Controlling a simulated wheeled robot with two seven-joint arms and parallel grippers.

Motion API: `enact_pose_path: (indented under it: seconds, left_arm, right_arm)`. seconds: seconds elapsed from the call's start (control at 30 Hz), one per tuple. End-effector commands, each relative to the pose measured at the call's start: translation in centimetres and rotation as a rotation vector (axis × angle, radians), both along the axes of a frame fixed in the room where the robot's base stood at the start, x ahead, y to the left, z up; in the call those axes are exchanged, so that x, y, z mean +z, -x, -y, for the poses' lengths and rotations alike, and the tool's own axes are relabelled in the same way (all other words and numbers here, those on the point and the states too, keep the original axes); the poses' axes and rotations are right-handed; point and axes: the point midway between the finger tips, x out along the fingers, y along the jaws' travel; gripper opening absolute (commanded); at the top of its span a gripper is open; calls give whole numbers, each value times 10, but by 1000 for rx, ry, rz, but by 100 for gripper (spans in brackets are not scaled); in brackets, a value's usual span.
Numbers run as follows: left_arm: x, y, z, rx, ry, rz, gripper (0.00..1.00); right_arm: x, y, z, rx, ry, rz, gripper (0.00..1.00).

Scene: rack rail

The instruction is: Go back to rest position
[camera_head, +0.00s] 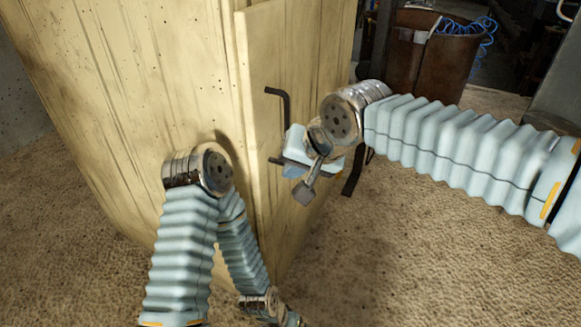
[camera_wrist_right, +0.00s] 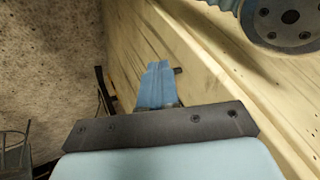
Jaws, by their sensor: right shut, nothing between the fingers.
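My right gripper (camera_head: 295,168) is at the middle of the head view, close in front of the wooden door panel and beside its dark handle (camera_head: 285,100). In the right wrist view its blue fingers (camera_wrist_right: 157,85) are together with nothing between them. The gripper partly hides the lower part of the handle. My left arm (camera_head: 185,240) rises at the lower left, bends near the wood and runs back down to the bottom edge. The left fingers do not show.
A tall wooden cabinet (camera_head: 140,110) fills the left, with a door panel (camera_head: 265,60) standing proud of its front. A brown bin (camera_head: 432,60) with a blue coiled hose (camera_head: 483,40) stands at the back right. The rough floor (camera_head: 400,270) is clear at the lower right.

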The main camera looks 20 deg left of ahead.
Motion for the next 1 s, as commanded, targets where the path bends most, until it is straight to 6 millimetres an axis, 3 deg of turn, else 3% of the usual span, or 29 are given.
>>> enact_pose_path:
  seconds: [0.1,0.33,0.47,0.57,0.67,0.8,0.9,1.0]
  left_arm:
    - [0,0,1,-2,1,1,100]
    - [1,0,1,-2,1,0,100]
    - [1,0,1,-2,1,0,100]
    - [1,0,1,-2,1,0,100]
    - [0,0,1,-2,1,0,100]
    - [0,0,1,-2,1,0,100]
    - [1,0,1,-2,1,0,100]
    - [1,0,1,-2,1,0,100]
  right_arm:
    - [22,10,12,-3,-3,2,0]
    - [42,21,23,-3,1,1,0]
    - [41,21,25,-4,3,-3,0]
    - [18,10,28,-8,12,-21,0]
    - [-36,-13,38,-17,26,-61,0]
    - [-148,-40,70,-45,40,-141,0]
    - [-230,-42,104,-77,43,-202,0]
    - [-308,-26,144,-121,46,-261,0]
